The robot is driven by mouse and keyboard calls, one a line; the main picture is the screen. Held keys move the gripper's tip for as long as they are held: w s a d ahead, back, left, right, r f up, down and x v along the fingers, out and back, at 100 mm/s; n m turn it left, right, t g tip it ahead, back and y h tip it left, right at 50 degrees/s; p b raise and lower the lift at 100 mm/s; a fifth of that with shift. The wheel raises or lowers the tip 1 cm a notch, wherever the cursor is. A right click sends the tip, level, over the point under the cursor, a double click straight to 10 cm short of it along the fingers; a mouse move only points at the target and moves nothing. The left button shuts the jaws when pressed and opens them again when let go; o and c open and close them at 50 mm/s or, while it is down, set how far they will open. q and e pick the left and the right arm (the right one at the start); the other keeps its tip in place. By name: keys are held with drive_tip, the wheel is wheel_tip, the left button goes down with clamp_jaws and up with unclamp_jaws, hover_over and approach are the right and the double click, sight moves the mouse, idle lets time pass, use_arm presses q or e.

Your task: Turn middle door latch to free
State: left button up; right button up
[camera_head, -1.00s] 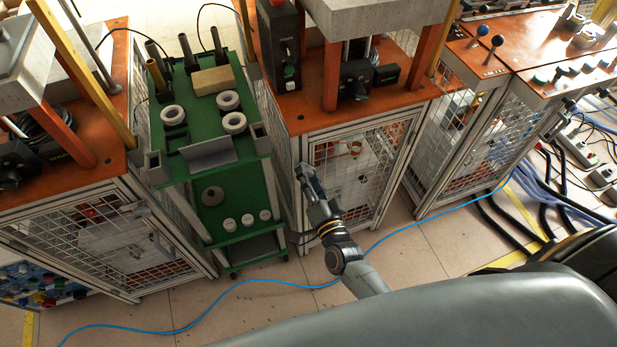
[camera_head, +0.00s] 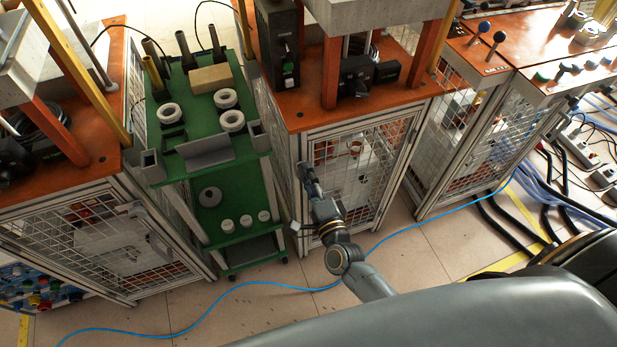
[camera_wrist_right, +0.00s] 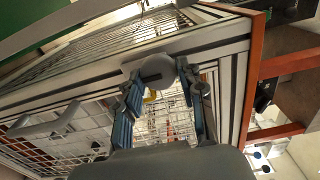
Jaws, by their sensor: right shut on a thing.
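The middle cabinet's mesh door (camera_head: 358,180) is closed under the orange top. Its latch (camera_wrist_right: 157,69), a grey rounded knob on a pale plate at the door frame's edge, shows in the right wrist view. My right gripper (camera_wrist_right: 162,80) has its two blue-padded fingers on either side of the latch, shut on it. In the head view my right gripper (camera_head: 306,172) is at the upper left corner of this door and hides the latch. The latch's exact turn angle is hard to tell. My left gripper is not in view.
A green cart (camera_head: 212,160) with rings and blocks stands close left of the middle cabinet. A left caged cabinet (camera_head: 110,240) and a right one (camera_head: 470,140) flank them.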

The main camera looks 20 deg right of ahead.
idle(0.5)
drive_tip(key=o, duration=1.1)
drive_tip(key=shift+o, duration=0.2)
drive_tip(key=s, duration=1.2)
drive_tip(key=shift+d, duration=0.2)
drive_tip(key=shift+f, duration=0.1)
